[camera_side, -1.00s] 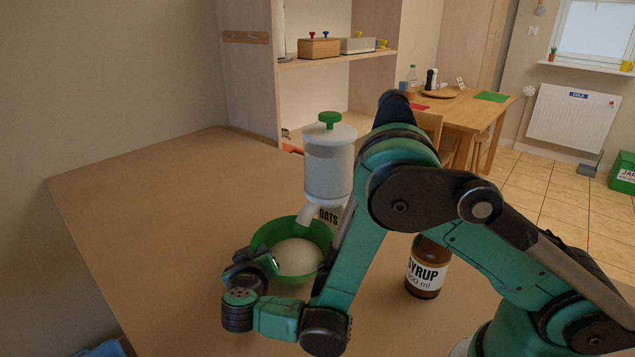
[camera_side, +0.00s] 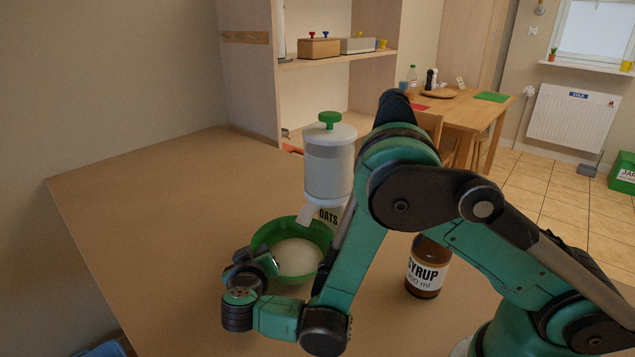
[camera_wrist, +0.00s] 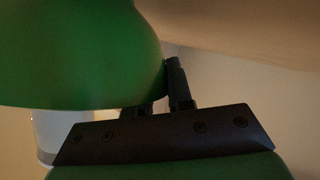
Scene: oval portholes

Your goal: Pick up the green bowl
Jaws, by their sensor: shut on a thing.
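The green bowl (camera_side: 264,235) stands on the table under the spout of the oats dispenser, with pale contents in it. My gripper (camera_side: 262,258) is at the bowl's near left side, shut on its rim. In the wrist view the bowl (camera_wrist: 80,50) fills the upper left, and my gripper (camera_wrist: 172,88) meets its edge. One finger shows outside the bowl; the other is mostly hidden by it. I cannot tell in the side view whether the bowl is clear of the table.
The white oats dispenser (camera_side: 328,170) with a green knob stands right behind the bowl. A brown syrup bottle (camera_side: 427,268) stands to the right, beyond my arm. The table (camera_side: 160,200) is clear to the left. A shelf unit (camera_side: 340,62) stands behind.

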